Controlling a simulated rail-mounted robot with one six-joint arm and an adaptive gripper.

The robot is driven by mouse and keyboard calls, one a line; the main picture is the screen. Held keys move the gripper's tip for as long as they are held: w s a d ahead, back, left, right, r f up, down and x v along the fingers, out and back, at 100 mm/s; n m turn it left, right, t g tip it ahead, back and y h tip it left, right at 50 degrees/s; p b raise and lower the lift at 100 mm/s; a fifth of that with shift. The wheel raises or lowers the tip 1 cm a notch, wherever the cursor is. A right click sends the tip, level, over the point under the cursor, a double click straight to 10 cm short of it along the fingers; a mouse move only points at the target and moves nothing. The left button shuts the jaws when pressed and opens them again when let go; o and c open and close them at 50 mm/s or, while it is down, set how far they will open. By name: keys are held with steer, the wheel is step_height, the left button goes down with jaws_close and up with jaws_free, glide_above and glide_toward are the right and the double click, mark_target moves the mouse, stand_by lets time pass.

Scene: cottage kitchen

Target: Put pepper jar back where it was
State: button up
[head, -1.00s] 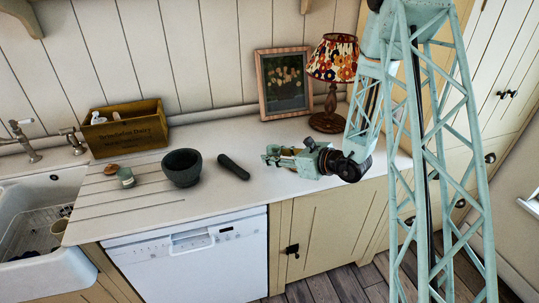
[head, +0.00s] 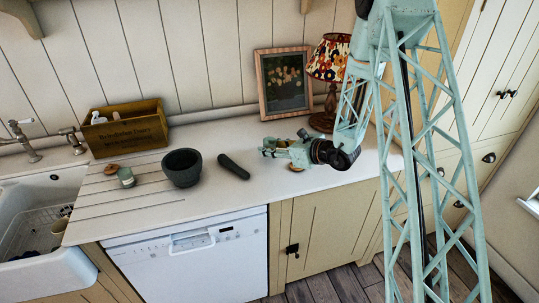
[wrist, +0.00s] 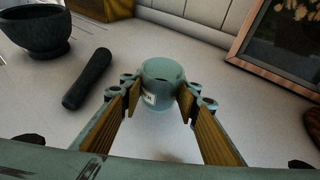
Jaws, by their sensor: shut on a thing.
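My gripper (wrist: 158,98) is shut on a small pale green jar (wrist: 160,72) with a partly hidden white label. The label cannot be read, so I cannot tell whether it is the pepper jar. The jar is upright and its top looks open. In the head view my gripper (head: 268,149) is over the white worktop (head: 225,200), right of the pestle; the jar is hard to make out there. I cannot tell whether the jar touches the worktop. A similar pale green jar (head: 126,177) stands at the left, beside a round wooden piece (head: 111,169).
A dark mortar (head: 182,169) and pestle (head: 234,167) are left of my gripper. A wooden crate (head: 128,130), framed picture (head: 285,85) and lamp (head: 330,70) stand along the wall. A small brown round piece (head: 296,169) lies below my wrist. The sink is far left.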

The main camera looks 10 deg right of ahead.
steer(key=shift+f, duration=1.65)
steer(key=shift+f, duration=0.1)
steer(key=o, duration=0.9)
steer(key=shift+s+d+r, duration=0.15)
steer(key=shift+r, duration=0.1)
steer(key=shift+v, duration=5.8)
steer(key=shift+f, duration=0.1)
